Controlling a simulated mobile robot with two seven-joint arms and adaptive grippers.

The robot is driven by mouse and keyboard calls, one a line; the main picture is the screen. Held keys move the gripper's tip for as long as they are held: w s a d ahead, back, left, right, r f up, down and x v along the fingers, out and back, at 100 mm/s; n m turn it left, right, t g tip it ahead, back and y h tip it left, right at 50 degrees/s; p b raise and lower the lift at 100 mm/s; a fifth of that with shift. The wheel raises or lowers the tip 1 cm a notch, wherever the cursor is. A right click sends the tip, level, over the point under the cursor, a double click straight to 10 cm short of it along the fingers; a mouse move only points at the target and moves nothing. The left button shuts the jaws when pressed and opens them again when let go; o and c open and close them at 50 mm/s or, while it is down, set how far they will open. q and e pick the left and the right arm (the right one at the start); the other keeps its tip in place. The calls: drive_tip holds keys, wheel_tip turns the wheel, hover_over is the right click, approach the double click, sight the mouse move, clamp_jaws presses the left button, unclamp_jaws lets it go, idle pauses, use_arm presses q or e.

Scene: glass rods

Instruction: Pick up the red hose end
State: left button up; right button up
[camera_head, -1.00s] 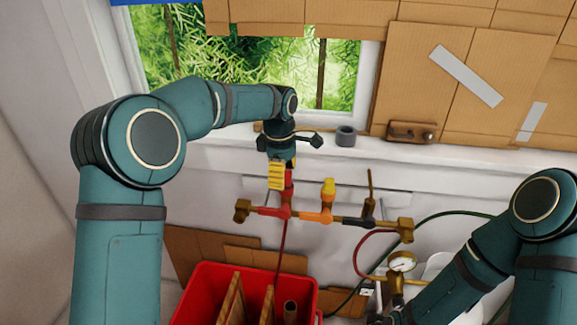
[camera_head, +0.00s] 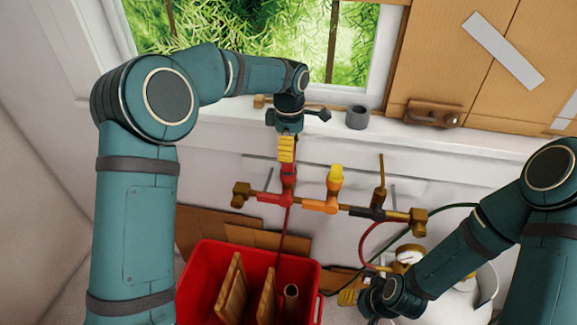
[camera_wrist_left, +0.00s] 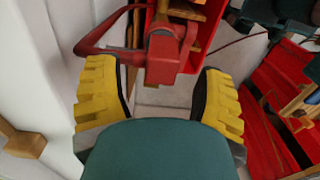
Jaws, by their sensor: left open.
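The red fitting with the red hose end (camera_head: 288,172) stands up from the left part of the pipe manifold on the wall. My left gripper (camera_head: 287,160) is just above the fitting, pointing down. In the left wrist view its yellow fingers (camera_wrist_left: 160,88) are spread apart, with the red fitting (camera_wrist_left: 163,58) showing between and beyond them. I cannot tell whether they touch it. My right gripper (camera_head: 350,296) is low at the right, partly hidden by its own wrist.
An orange fitting with a yellow top (camera_head: 334,176) and a black-and-brass valve (camera_head: 379,200) stand to the right on the manifold. A red bin (camera_head: 200,285) holding boards is below. A gauge (camera_head: 410,256) and white tank (camera_head: 482,287) are near my right arm. A grey cup (camera_head: 357,117) stands on the sill.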

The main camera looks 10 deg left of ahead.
use_arm(q)
drive_tip(key=shift+a+f, duration=0.1)
drive_tip(key=shift+f, duration=2.7)
drive_tip(key=shift+s, duration=0.1)
clamp_jaws()
